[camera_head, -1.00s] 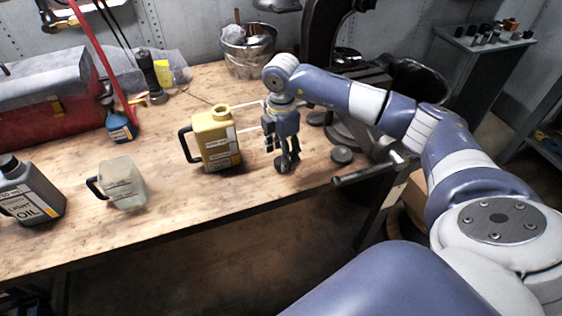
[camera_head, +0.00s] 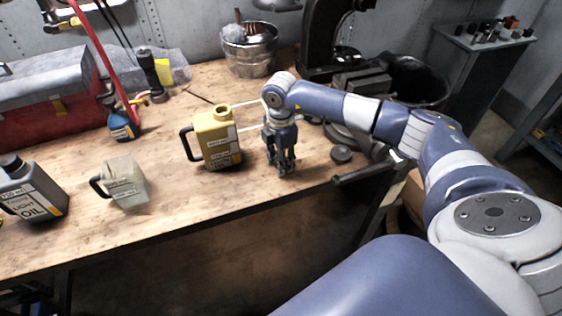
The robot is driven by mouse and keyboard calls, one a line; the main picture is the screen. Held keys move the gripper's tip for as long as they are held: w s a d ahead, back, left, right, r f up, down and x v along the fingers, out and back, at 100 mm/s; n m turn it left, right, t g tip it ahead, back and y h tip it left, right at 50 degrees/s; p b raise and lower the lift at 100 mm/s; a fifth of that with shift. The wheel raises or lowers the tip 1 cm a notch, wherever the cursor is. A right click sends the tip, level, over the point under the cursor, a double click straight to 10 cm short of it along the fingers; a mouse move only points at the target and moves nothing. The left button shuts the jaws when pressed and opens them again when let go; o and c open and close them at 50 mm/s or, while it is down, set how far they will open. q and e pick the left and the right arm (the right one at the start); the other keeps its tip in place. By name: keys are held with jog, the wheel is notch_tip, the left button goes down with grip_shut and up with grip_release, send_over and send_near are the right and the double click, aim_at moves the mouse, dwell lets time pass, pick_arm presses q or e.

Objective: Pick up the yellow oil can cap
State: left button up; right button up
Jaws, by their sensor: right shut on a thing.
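The yellow oil can (camera_head: 216,138) stands upright on the workbench, its handle to the left and its open neck without a cap. My right gripper (camera_head: 284,171) is just right of the can, pointing down close to the bench top. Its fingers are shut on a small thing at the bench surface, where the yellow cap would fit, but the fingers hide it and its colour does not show. No yellow cap shows elsewhere. My left gripper is not in view.
On the wooden workbench (camera_head: 170,205) stand a pale translucent can (camera_head: 127,184), a grey oil can (camera_head: 36,190) and a small blue bottle (camera_head: 121,127). A red toolbox (camera_head: 48,110) is at the back left, a metal bucket (camera_head: 249,52) behind. A vise handle (camera_head: 362,175) is close on the right.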

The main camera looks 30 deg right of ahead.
jog(key=shift+r, duration=0.4)
jog(key=shift+s+a+r+b, duration=0.1)
jog(key=shift+s+r+b, duration=0.15)
jog(key=shift+r+b, duration=0.3)
jog(key=shift+s+r+b, duration=0.2)
jog(key=shift+r+b, duration=0.1)
jog(key=shift+r, duration=0.4)
jog(key=s+a+r+b, duration=0.1)
jog(key=s+a, duration=0.1)
jog(key=s, duration=0.5)
jog(key=s+a+b, duration=0.2)
jog(key=s, duration=0.5)
jog(key=shift+s+a+r, duration=0.2)
jog(key=shift+a+r, duration=0.1)
jog(key=shift+r, duration=0.05)
